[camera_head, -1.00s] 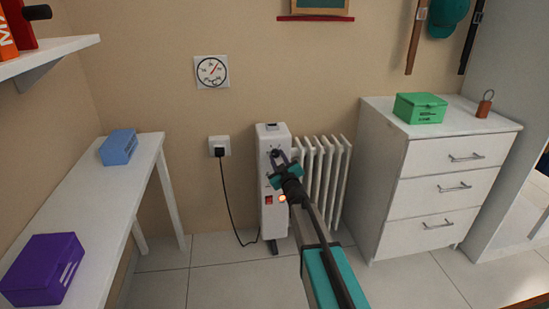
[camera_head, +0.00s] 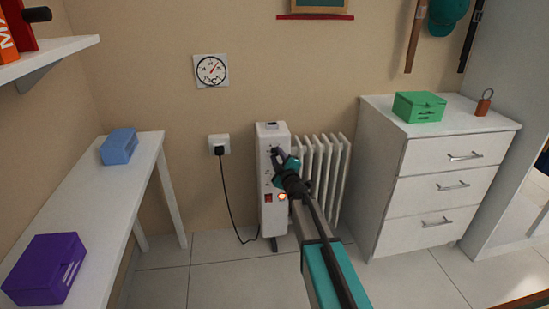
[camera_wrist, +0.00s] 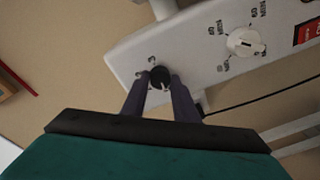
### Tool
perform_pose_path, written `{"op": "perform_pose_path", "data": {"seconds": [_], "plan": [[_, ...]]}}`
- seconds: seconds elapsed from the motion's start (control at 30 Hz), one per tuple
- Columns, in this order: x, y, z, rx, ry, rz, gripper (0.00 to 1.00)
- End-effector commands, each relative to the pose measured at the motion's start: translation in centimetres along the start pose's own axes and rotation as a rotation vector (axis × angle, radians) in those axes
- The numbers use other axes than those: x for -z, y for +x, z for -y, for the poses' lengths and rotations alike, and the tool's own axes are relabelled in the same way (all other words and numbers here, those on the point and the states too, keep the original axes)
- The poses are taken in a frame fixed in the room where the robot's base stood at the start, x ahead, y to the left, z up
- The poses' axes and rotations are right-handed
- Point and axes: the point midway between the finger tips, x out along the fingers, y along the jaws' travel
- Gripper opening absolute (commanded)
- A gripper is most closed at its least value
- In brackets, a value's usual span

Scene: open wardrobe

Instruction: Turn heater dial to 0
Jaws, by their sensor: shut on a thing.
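The white heater (camera_head: 267,218) stands on the floor against the wall, with its control panel facing me. My gripper (camera_head: 279,155) is at the upper part of this panel. In the wrist view, my gripper (camera_wrist: 160,83) is shut on a small black dial (camera_wrist: 159,75), one dark finger on each side. The dial's pointer mark is hard to read, and part of the scale around it is hidden by the fingers. A second, pale knob (camera_wrist: 245,42) with printed markings around it sits farther along the panel, apart from the gripper.
A red switch (camera_head: 268,198) is lower on the panel. A black cord runs from the wall plug (camera_head: 219,146) to the floor by the heater. A white drawer cabinet (camera_head: 390,185) stands to the right and a white table (camera_head: 139,150) to the left.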

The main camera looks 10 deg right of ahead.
Motion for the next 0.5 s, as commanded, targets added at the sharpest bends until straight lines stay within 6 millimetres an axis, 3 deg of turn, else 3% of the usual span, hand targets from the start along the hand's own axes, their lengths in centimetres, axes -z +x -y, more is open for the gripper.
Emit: {"op": "perform_pose_path", "data": {"seconds": [0.17, 0.2, 0.3, 0.5], "plan": [[0.34, 0.18, -0.32, -0.004, 0.001, -0.007, 0.04], [0.35, 0.18, -0.31, -0.004, 0.001, -0.007, 0.30], [0.31, 0.15, -0.25, -0.003, 0.001, -0.006, 0.45], [0.19, 0.08, -0.09, -0.001, 0.001, -0.004, 0.45]]}}
